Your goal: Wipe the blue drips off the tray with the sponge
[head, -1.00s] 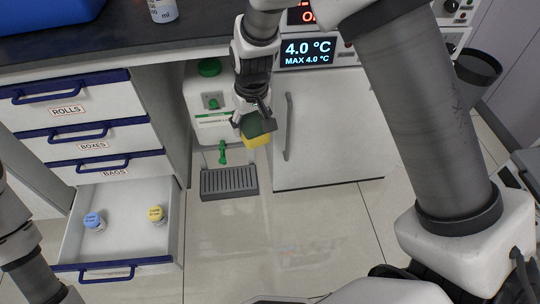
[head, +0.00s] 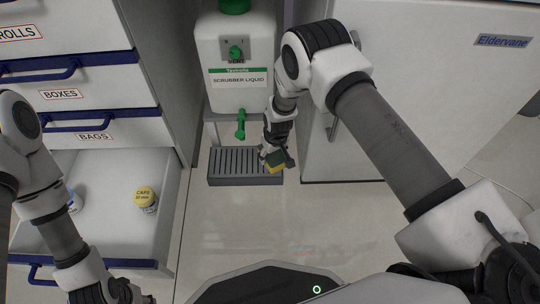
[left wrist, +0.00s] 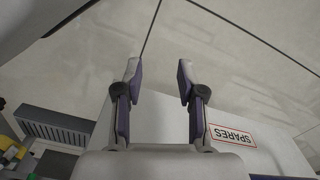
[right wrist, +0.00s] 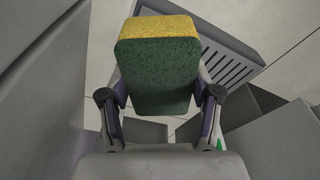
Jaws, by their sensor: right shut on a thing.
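The grey slotted tray (head: 232,166) sits on the floor under the green tap of the scrubber liquid container. My right gripper (head: 275,152) is shut on the green and yellow sponge (head: 274,164), which overlaps the tray's right end in the head view. In the right wrist view the sponge (right wrist: 155,65) covers part of the tray (right wrist: 232,62); I cannot tell whether they touch. I make out no blue drips; the sponge and gripper hide part of the tray. My left gripper (left wrist: 158,75) is open and empty, away from the tray (left wrist: 52,124).
The white scrubber liquid container (head: 233,88) with its green tap (head: 240,124) stands above the tray. A cabinet (head: 380,120) stands close on the right. An open drawer (head: 105,205) with a yellow-lidded jar (head: 146,199) juts out at left. The floor in front is clear.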

